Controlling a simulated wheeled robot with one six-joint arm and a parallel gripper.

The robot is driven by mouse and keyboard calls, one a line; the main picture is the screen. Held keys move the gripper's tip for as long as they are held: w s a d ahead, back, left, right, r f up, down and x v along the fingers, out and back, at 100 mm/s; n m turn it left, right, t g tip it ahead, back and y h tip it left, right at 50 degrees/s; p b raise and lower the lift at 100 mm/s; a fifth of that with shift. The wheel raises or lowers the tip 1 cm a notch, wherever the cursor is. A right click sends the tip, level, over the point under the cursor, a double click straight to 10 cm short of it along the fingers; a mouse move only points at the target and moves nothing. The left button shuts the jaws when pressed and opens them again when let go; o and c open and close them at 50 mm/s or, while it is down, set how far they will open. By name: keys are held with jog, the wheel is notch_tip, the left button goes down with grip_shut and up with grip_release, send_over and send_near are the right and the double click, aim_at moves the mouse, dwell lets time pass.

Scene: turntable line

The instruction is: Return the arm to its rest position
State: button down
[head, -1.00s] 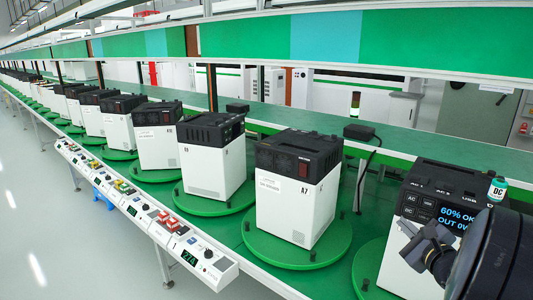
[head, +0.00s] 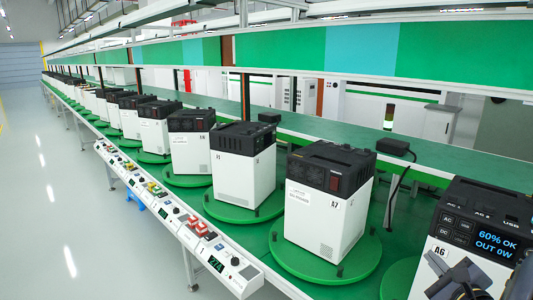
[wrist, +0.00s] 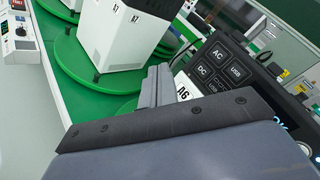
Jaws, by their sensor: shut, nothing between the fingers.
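My gripper (head: 452,272) is at the lower right of the head view, in front of the white and black power unit A6 (head: 470,222). Its fingers are shut and empty. In the wrist view, my gripper (wrist: 160,86) points past the unit's button panel (wrist: 222,66), which is tilted in the picture; I cannot tell whether they touch. The unit's display reads "60% OK OUT 0W" in the head view.
Unit A7 (head: 325,212) stands on a green turntable (head: 300,266) left of A6. More units line the green bench leftward. A control strip (head: 180,218) with buttons runs along the front edge. A black box (head: 396,147) sits on the rear shelf. The grey floor (head: 75,200) is clear.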

jog(key=shift+w+d, duration=0.1)
jog(key=w+d, duration=0.1)
jog(key=d, duration=0.1)
jog(key=w+d+b, duration=0.1)
jog(key=w+d, duration=0.1)
jog(key=shift+w+f, duration=0.2)
dwell(0.4)
jog(key=shift+a+b, duration=0.1)
jog(key=shift+b, duration=0.5)
jog(key=r+p, duration=0.1)
jog(key=p, duration=0.4)
